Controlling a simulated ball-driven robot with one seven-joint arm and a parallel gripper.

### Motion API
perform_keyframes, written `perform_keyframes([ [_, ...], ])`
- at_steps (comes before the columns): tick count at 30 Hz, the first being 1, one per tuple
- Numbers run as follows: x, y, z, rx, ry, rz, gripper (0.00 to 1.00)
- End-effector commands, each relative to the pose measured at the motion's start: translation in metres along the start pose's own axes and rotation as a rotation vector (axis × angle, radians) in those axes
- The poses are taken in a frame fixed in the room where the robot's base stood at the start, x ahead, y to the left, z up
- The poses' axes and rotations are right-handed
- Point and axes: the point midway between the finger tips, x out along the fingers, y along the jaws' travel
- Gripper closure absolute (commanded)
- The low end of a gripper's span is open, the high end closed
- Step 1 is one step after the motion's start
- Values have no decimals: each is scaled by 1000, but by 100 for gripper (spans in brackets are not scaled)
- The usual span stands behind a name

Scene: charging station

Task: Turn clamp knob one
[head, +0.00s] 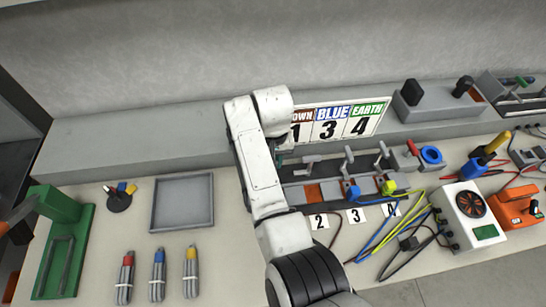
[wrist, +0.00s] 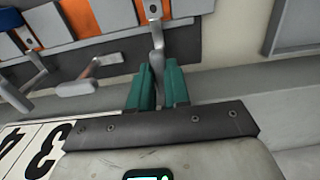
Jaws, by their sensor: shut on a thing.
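A clamp block (head: 295,195) with a row of grey clamp knobs stands on the bench, right of my arm. My gripper (wrist: 158,85) has its two green fingers closed around a grey knob stem (wrist: 157,42) in the wrist view. In the head view this is at the left end of the row, and my arm hides most of it. A second knob (head: 309,161), a third knob (head: 348,154) and another at right (head: 383,150) show beside it. Two neighbouring knobs, one near (wrist: 100,63) and one farther left (wrist: 38,72), also show in the wrist view.
A sign (head: 338,120) reading 1, 3, 4 stands behind the clamps. Blue (head: 352,191) and yellow-green (head: 389,187) plugs sit at the block, with cables in front. A meter box (head: 470,215) stands right.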

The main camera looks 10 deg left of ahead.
Motion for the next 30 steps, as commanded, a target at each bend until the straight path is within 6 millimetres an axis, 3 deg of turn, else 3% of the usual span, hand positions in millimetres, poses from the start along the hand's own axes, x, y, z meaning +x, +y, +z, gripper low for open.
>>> perform_keyframes([
  [14,-1,0,-1,-16,3,1,100],
  [15,-1,0,-1,-16,3,1,81],
  [22,-1,0,-1,-15,2,1,59],
  [30,-1,0,0,-14,2,0,57],
])
